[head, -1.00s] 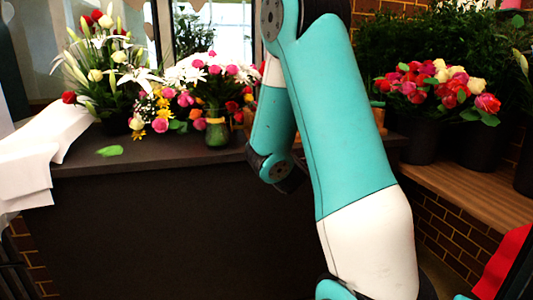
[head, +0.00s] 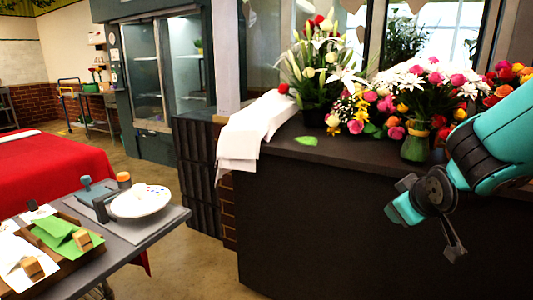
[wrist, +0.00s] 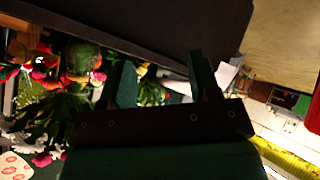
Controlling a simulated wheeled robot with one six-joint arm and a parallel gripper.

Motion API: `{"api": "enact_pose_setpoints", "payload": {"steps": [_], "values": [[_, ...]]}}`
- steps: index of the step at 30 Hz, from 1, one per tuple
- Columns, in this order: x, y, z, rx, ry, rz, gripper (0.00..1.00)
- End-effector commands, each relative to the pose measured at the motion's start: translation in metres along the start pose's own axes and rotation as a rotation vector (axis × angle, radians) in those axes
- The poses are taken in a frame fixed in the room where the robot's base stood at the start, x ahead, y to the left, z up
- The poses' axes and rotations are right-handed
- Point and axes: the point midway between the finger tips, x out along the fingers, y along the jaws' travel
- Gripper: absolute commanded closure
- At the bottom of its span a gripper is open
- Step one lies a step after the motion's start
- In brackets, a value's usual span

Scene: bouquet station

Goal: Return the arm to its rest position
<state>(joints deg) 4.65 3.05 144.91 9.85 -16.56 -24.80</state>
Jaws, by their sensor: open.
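My teal arm (head: 503,132) reaches in from the right edge of the head view. My gripper (head: 424,237) hangs at its end, in front of the dark counter's front panel. In the wrist view the two fingers of my gripper (wrist: 163,76) stand apart with nothing held between them. The upper arm and base are out of view.
The dark counter (head: 330,220) carries flower arrangements, a glass vase (head: 415,147) and white paper (head: 250,130). At left, a grey table (head: 165,227) holds a white bowl (head: 141,201) and a wooden tray with green cards. Brown floor (head: 205,255) shows between table and counter.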

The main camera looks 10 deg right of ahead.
Motion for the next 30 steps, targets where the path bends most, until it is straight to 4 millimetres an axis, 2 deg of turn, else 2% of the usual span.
{"api": "enact_pose_setpoints", "payload": {"steps": [1, 3, 6, 9, 13, 16, 18, 23, 30], "values": [[-0.017, -0.036, -0.009, 0.04, -0.018, -0.131, 0.43], [-0.044, -0.082, -0.012, 0.077, -0.074, -0.309, 0.43], [-0.087, -0.133, -0.01, 0.081, -0.163, -0.516, 0.43], [-0.129, -0.168, -0.001, 0.047, -0.254, -0.672, 0.43], [-0.183, -0.197, 0.017, -0.038, -0.37, -0.827, 0.43], [-0.224, -0.209, 0.035, -0.13, -0.46, -0.916, 0.43], [-0.239, -0.194, 0.016, -0.116, -0.464, -0.909, 0.43], [-0.264, -0.176, -0.009, -0.115, -0.463, -0.907, 0.43], [-0.31, -0.144, -0.054, -0.115, -0.462, -0.906, 0.43]]}}
